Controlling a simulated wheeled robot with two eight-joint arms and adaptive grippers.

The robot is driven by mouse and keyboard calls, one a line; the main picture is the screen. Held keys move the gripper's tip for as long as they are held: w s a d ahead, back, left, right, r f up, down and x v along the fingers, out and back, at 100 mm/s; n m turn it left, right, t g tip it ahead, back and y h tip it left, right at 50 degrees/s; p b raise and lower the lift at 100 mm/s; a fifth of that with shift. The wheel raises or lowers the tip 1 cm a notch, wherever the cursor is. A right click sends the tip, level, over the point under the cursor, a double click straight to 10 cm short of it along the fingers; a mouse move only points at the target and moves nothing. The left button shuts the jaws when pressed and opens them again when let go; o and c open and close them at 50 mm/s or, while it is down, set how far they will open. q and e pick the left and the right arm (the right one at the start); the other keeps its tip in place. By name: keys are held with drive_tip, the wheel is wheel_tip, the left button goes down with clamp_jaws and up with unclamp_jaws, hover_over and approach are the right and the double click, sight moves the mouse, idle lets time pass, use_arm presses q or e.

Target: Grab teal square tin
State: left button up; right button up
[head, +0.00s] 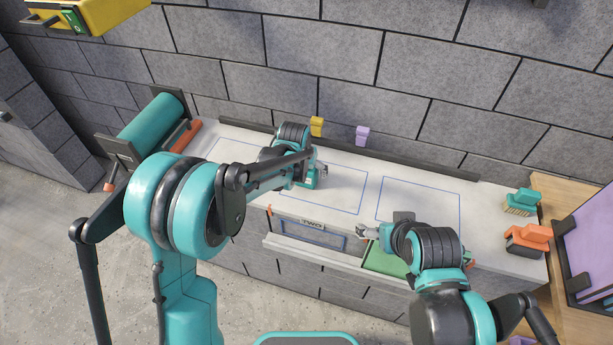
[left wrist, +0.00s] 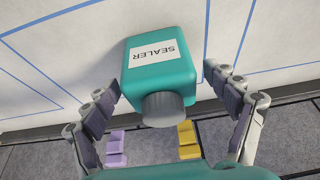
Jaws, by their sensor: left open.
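The teal square tin (left wrist: 160,72) has a white label reading SEALER and a grey round cap. It sits on the white worktop, and in the head view the tin (head: 309,181) is partly hidden by my left gripper (head: 315,168). In the left wrist view my left gripper (left wrist: 163,85) is open, with one finger on each side of the tin. Gaps show between the fingers and the tin. My right gripper (head: 372,233) is over the front edge of the worktop. Its fingers are too small to judge.
A teal brush (head: 522,202) and an orange item (head: 528,237) lie at the right. A teal roller (head: 152,122) is far left.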

use_arm(q)
drive_tip(key=shift+w+f, duration=0.15)
drive_tip(key=shift+f, duration=0.3)
drive_tip(key=shift+r, duration=0.1)
drive_tip(key=c, duration=1.7)
drive_tip(key=shift+o, duration=0.2)
drive_tip(key=shift+r, duration=0.1)
